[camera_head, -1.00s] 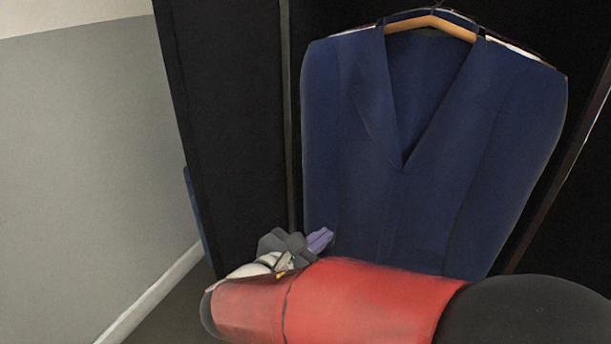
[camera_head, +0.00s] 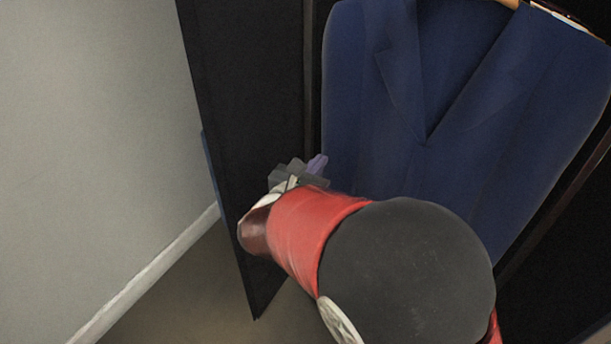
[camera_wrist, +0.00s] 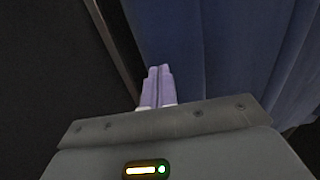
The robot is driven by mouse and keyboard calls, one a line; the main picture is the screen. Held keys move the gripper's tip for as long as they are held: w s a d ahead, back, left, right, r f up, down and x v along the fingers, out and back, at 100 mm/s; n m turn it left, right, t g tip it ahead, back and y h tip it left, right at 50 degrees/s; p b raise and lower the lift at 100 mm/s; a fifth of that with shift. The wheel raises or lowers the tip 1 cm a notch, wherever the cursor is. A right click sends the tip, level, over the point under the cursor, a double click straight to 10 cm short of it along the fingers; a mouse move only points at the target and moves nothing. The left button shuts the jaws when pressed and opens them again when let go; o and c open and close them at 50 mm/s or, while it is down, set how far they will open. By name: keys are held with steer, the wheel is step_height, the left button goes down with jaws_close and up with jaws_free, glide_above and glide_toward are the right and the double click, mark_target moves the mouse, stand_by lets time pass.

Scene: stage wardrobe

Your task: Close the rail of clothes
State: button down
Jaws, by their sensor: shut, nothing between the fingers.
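The rail of clothes shows as a black wardrobe-like case with a blue jacket (camera_head: 470,110) hanging inside on a wooden hanger (camera_head: 509,3). A black door panel (camera_head: 245,120) stands swung out on the left side. My gripper (camera_head: 318,163) is shut and empty, its purple fingers together, near the inner edge of the door panel and the jacket's left side. In the wrist view the fingers (camera_wrist: 157,82) point toward the gap between the dark panel (camera_wrist: 50,70) and the blue jacket (camera_wrist: 220,50). I cannot tell whether they touch either.
A grey wall (camera_head: 90,120) with a pale skirting board (camera_head: 150,280) runs along the left. Bare floor (camera_head: 190,300) shows between the wall and the door panel. A dark edge (camera_head: 560,215) stands right of the jacket.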

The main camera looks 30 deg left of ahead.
steer(key=shift+w, duration=0.8)
